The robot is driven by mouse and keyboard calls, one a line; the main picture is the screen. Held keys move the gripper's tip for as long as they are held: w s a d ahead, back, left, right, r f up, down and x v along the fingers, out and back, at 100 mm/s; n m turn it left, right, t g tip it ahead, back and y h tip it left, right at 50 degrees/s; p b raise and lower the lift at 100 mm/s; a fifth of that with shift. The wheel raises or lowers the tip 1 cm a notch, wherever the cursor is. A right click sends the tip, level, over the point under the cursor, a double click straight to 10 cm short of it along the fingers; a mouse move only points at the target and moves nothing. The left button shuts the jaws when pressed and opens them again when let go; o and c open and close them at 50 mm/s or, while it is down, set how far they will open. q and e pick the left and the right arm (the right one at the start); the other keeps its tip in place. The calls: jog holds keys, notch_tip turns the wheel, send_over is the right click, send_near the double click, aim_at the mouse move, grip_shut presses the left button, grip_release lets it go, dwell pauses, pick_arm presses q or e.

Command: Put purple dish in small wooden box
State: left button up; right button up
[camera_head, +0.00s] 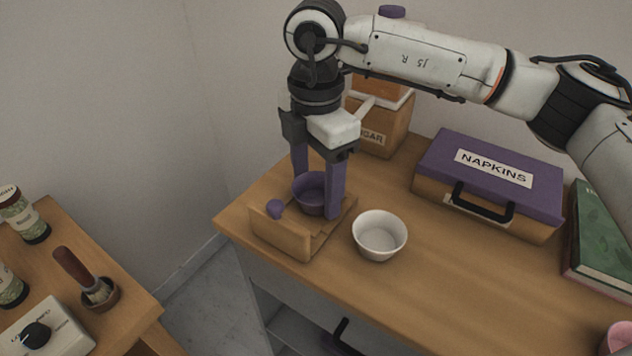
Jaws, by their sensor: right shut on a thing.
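The purple dish (309,194) is a small round bowl. My right gripper (316,198) points straight down and is shut on it, with one purple finger on each side. My left gripper does not show.
A white bowl (379,236) stands just right of the box. Behind are a sugar box (376,125) and a purple-lidded napkins box (490,175), with a green book (602,235) at right. A side table at left holds bottles (24,215) and a wooden-handled tool (75,268).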

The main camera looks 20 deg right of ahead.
aim_at(316, 200)
jog(key=shift+f, duration=0.2)
jog(key=o, duration=1.1)
jog(key=shift+r, duration=0.1)
jog(key=shift+o, duration=0.2)
notch_tip(316, 200, up, 12)
jog(key=shift+r, duration=0.15)
